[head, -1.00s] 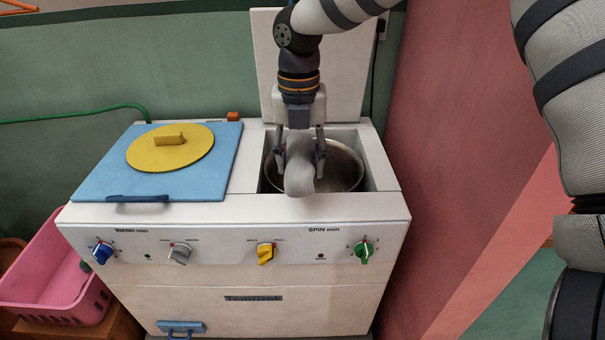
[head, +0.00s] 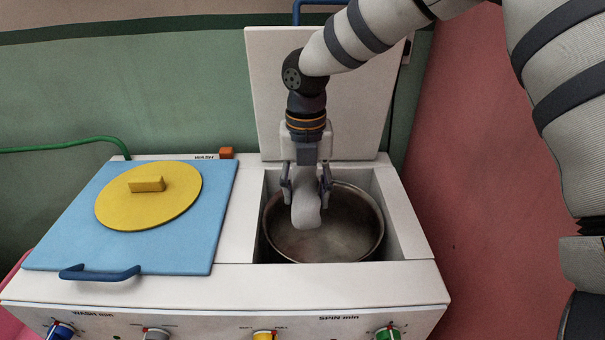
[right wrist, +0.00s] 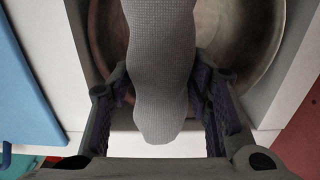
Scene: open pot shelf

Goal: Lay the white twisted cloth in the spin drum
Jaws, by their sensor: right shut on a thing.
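The white twisted cloth (head: 306,208) hangs from my right gripper (head: 306,187), over the left part of the round metal spin drum (head: 350,236). My right gripper points down and is shut on the cloth. The cloth's lower end appears at or inside the drum opening; I cannot tell whether it touches the drum. In the right wrist view the cloth (right wrist: 160,65) runs between the two fingers, with the drum (right wrist: 240,40) behind it. The drum looks empty where it shows. My left gripper is not in view.
The spin lid (head: 330,90) stands open behind the drum. The square white well (head: 405,225) surrounds the drum. On the left is the blue wash lid (head: 150,245) with a yellow disc (head: 148,205) on it. A pink wall (head: 470,200) stands close on the right.

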